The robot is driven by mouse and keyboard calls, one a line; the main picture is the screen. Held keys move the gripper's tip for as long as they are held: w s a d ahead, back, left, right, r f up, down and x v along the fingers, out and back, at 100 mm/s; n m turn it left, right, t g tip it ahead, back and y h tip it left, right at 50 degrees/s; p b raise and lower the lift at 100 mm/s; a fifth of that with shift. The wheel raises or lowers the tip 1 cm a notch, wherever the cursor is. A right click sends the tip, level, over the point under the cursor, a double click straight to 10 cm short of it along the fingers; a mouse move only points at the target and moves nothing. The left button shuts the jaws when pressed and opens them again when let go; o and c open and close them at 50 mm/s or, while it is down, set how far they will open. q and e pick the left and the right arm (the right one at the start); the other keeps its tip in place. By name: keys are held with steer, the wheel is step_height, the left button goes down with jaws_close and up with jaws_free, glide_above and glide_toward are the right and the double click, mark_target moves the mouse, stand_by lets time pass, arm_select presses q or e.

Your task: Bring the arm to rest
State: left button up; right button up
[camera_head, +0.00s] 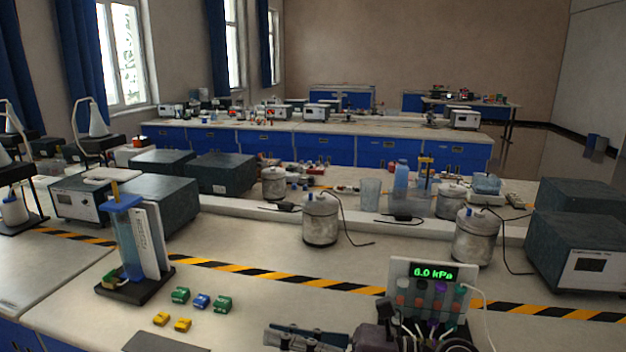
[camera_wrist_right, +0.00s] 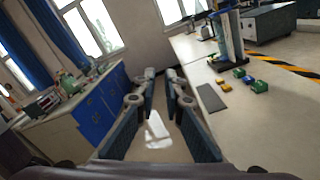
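My right gripper (camera_head: 270,334) is at the bottom of the head view, low over the front edge of the bench and pointing left. In the right wrist view its two dark ribbed fingers (camera_wrist_right: 162,88) stand apart with only floor and a pale patch visible between them. It is open and empty. The bench (camera_head: 250,285) lies beyond it. My left gripper does not show in either view.
A device reading 6.0 kPa (camera_head: 430,272) stands close to my right arm. A blue column on a black base (camera_head: 130,245), several small green, blue and yellow blocks (camera_head: 201,301) and a grey plate (camera_head: 165,342) are left. Metal canisters (camera_head: 320,220) stand behind.

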steer(key=w+d+r+m+t, duration=0.3)
steer(key=r+m+t, duration=0.3)
steer(key=m+t, duration=0.3)
steer(key=w+d+f+m+t+h, duration=0.2)
steer(key=w+d+m+t+h, duration=0.35)
steer(key=m, duration=0.75)
steer(key=s+d+f+m+g+h, duration=0.2)
steer(key=s+d+f+m+h, duration=0.1)
steer(key=d+f+m+h, duration=0.45)
steer(key=s+d+f+m+g+h, duration=0.3)
steer(key=d+f+m+h, duration=0.2)
steer(key=d+f+m, duration=0.45)
steer(key=s+f+m+g, duration=0.3)
steer(key=s+f+g, duration=0.2)
steer(key=s+f, duration=0.55)
steer(key=s+f+m+g, duration=0.2)
steer(key=s+f+g, duration=0.4)
steer(key=s, duration=0.8)
steer(key=s+f+x, duration=0.1)
steer(key=s+x, duration=0.2)
steer(key=x, duration=1)
steer(key=s+x, duration=0.2)
steer(key=x, duration=1)
steer(key=s+d+f+g, duration=0.1)
steer(key=s+d+f, duration=0.1)
steer(key=s+f, duration=1.6)
steer(key=shift+s, duration=0.6)
